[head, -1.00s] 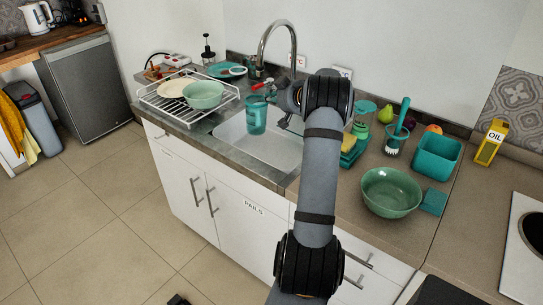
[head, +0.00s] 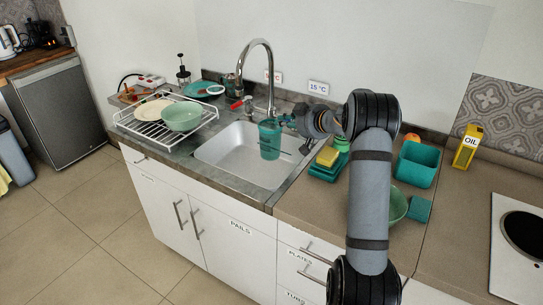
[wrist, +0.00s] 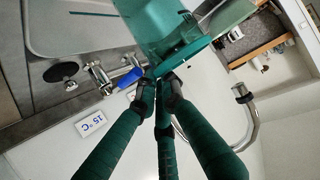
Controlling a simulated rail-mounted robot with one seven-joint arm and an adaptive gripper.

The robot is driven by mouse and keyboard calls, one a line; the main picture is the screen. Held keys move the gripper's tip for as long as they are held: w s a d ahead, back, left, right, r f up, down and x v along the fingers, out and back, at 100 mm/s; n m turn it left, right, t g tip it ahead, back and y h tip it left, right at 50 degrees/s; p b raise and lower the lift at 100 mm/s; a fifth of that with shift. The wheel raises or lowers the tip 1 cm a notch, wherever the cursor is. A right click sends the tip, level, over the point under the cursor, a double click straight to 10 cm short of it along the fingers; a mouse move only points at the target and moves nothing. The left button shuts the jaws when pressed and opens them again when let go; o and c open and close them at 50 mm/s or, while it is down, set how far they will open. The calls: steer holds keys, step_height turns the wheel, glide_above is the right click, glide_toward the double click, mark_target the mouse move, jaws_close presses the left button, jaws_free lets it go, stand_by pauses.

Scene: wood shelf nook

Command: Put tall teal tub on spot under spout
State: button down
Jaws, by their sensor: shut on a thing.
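The tall teal tub (head: 270,141) is held upright over the right part of the sink, just in front of the tap. It also fills the top middle of the wrist view (wrist: 150,25). My gripper (head: 288,121) is shut on its upper edge from the right; the green fingers meet its rim in the wrist view (wrist: 165,80). The chrome spout (head: 254,42) arches above and to the left of the tub. Whether the tub touches the sink floor I cannot tell. No marked spot shows under the spout.
The sink (head: 225,150) is otherwise empty. A dish rack (head: 150,125) with a plate and a green bowl (head: 182,117) stands left of it. A yellow sponge (head: 327,156), a teal square tub (head: 416,165) and a partly hidden green bowl (head: 398,205) are on the right counter.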

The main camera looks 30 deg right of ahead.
mark_target(273, 142)
steer(key=w+a+f+b, duration=0.1)
steer(key=w+a+f, duration=0.6)
steer(key=f, duration=0.3)
steer(key=shift+w+b, duration=0.35)
steer(key=shift+w, duration=0.15)
steer(key=shift+f, duration=0.1)
steer(key=c, duration=2.4)
jaws_free()
steer(key=shift+f, duration=0.2)
steer(key=o, duration=0.5)
steer(key=shift+r, duration=0.1)
steer(key=b+v, duration=0.1)
steer(key=v, duration=1.1)
steer(key=shift+d+r, duration=0.1)
